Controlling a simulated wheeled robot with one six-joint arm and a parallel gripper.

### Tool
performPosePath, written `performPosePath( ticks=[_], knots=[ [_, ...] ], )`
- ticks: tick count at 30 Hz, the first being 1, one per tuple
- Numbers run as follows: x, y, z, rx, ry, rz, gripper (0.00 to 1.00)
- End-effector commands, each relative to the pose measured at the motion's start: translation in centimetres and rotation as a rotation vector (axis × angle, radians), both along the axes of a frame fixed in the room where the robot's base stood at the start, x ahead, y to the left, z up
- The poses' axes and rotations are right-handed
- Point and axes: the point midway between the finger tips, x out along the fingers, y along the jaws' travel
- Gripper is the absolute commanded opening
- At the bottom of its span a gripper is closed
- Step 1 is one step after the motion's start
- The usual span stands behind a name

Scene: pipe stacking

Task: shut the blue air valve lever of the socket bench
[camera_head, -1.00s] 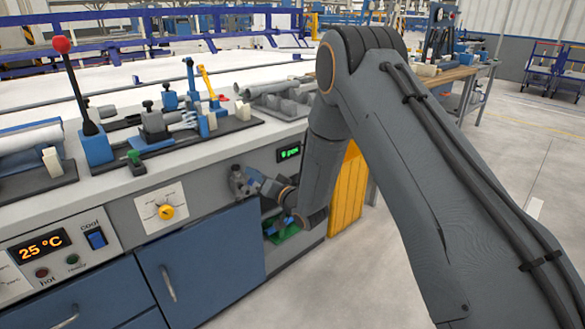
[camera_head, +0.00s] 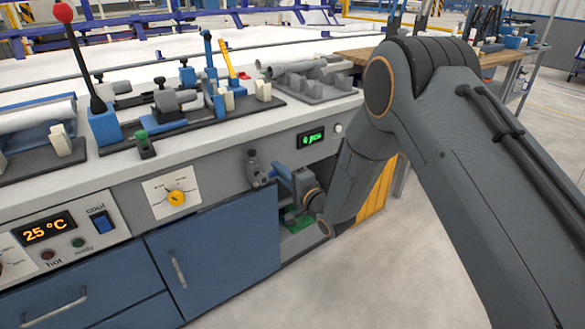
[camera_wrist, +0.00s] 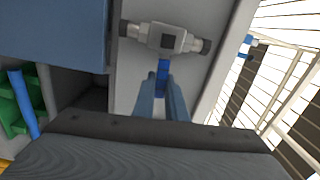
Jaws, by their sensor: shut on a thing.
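The grey valve body (camera_head: 256,170) sits on the front panel of the socket bench, below the worktop edge. In the wrist view the valve body (camera_wrist: 160,38) lies crosswise on the grey panel. Its blue lever (camera_wrist: 162,70) sticks out from the middle of the body towards my gripper (camera_wrist: 163,84). The two fingers stand on either side of the lever and are shut on it. In the head view my gripper (camera_head: 279,174) reaches the valve from the right, and the lever is mostly hidden by the fingers.
A green lit display (camera_head: 311,138) is above and right of the valve. A yellow knob (camera_head: 176,198) and a blue cabinet door (camera_head: 215,255) are to the left. An open bay with a green item (camera_head: 298,222) is below my gripper. Open floor lies to the right.

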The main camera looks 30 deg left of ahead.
Motion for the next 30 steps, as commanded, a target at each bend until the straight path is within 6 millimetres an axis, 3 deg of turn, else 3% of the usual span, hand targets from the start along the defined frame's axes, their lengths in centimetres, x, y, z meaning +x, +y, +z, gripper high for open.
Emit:
performPosePath(
  ticks=[22, 23, 25, 30],
  knots=[
    [0.35, -0.41, -0.64, 0.037, 0.080, -0.006, 0.00],
    [0.36, -0.41, -0.65, 0.037, 0.080, -0.006, 0.15],
    [0.35, -0.41, -0.64, 0.037, 0.080, -0.006, 0.27],
    [0.36, -0.39, -0.59, 0.037, 0.078, -0.005, 0.30]
  ],
)
